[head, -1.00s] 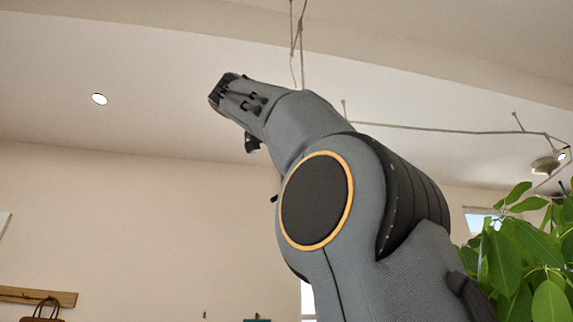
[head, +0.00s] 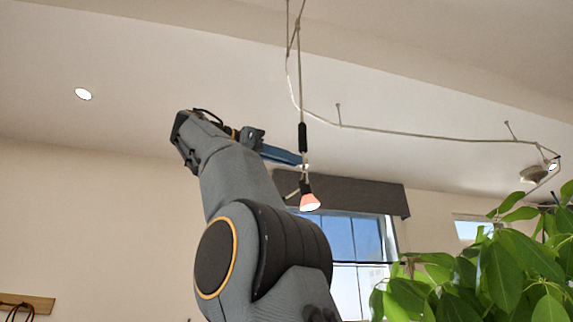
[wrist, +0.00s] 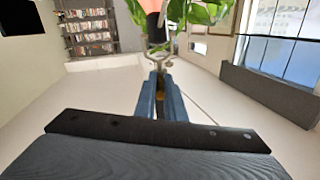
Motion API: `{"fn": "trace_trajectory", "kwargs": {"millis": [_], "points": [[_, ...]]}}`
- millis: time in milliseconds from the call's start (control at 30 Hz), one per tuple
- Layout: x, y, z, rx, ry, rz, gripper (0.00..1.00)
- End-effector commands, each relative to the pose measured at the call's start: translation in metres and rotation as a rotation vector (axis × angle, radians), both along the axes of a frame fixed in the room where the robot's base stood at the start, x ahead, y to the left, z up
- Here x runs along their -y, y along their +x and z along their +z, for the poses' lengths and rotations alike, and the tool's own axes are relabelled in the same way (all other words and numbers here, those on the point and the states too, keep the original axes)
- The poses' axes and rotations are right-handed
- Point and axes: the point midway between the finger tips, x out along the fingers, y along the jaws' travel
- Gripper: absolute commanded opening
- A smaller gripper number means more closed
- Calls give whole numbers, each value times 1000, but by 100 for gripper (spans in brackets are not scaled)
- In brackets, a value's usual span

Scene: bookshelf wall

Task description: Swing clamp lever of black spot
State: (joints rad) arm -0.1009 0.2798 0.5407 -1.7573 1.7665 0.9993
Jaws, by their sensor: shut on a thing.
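The black spot (head: 307,190) hangs at the lower end of a thin metal rod in the head view, its lit pinkish face (head: 310,203) pointing down. A pinkish patch, likely the lamp face (wrist: 152,5), shows at the top edge of the wrist view. My gripper (head: 301,162), with blue fingers, reaches right to the rod just above the spot. In the wrist view my gripper (wrist: 160,76) is closed around a small part at the clamp. The clamp lever itself is mostly hidden between the fingers, and its angle cannot be told.
A black sleeve (head: 303,137) sits on the rod above the fingers. A bent ceiling rail (head: 420,135) runs to the right. A leafy plant (head: 500,265) fills the lower right. A window (head: 350,240) with a dark valance (head: 365,195) stands behind the spot.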

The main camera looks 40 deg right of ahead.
Motion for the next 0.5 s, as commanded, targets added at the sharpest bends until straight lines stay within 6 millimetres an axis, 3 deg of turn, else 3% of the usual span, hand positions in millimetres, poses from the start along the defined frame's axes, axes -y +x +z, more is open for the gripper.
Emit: {"fn": "trace_trajectory", "kwargs": {"millis": [300,333,400,500], "points": [[1,1,-2,-2,4,-3,0],[1,1,-2,-2,4,-3,13],[1,0,-2,-2,3,-4,25],[1,0,-1,-2,3,-3,29]]}}
